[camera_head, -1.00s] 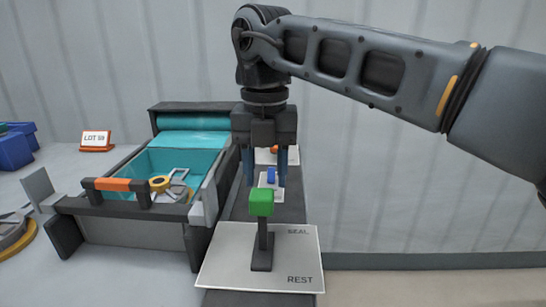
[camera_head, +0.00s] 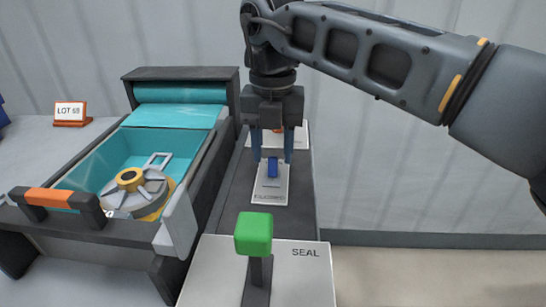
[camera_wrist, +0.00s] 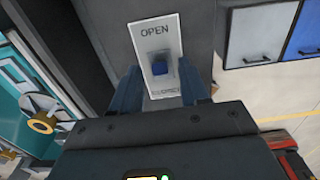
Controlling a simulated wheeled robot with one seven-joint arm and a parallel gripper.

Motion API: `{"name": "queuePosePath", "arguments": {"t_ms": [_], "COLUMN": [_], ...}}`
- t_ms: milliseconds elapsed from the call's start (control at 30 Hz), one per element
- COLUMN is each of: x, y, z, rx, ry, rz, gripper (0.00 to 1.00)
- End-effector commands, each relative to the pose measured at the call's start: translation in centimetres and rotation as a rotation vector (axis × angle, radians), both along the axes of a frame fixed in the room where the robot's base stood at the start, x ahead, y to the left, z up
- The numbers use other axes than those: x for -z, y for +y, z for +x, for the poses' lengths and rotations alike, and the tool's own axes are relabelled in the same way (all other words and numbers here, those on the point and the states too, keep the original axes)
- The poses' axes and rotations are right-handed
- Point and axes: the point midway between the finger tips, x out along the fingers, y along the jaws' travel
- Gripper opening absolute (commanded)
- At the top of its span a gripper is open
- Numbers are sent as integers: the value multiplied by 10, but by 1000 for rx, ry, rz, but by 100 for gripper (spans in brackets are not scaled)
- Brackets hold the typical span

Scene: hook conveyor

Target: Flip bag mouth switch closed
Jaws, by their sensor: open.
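The bag mouth switch is a small blue toggle (camera_head: 272,167) on a pale plate (camera_head: 270,192) set on the dark rail. In the wrist view the blue toggle (camera_wrist: 158,69) sits on the plate (camera_wrist: 146,36), whose one end reads OPEN; the lettering at its other end is too small to read. My gripper (camera_head: 272,158) is open, pointing down, with its blue fingers on either side of the toggle. In the wrist view the fingers (camera_wrist: 161,88) flank the plate. I cannot tell whether they touch the toggle.
A green-topped lever (camera_head: 254,233) stands in front on a plate (camera_head: 310,275) marked SEAL. A teal-lined bin (camera_head: 82,172) with an orange handle (camera_head: 48,197) and a round metal part (camera_head: 136,192) is at left. Another pale plate (camera_head: 300,137) lies behind my gripper.

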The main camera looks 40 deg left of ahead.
Motion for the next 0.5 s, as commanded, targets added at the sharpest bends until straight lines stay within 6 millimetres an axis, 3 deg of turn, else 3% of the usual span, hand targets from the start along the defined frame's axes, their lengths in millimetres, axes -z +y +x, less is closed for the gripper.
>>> {"name": "queuePosePath", "arguments": {"t_ms": [200, 500], "x": [22, 25], "y": [0, 0], "z": [0, 0], "rx": [0, 0], "ry": [1, 0], "rz": [-1, 0], "gripper": [45, 45]}}
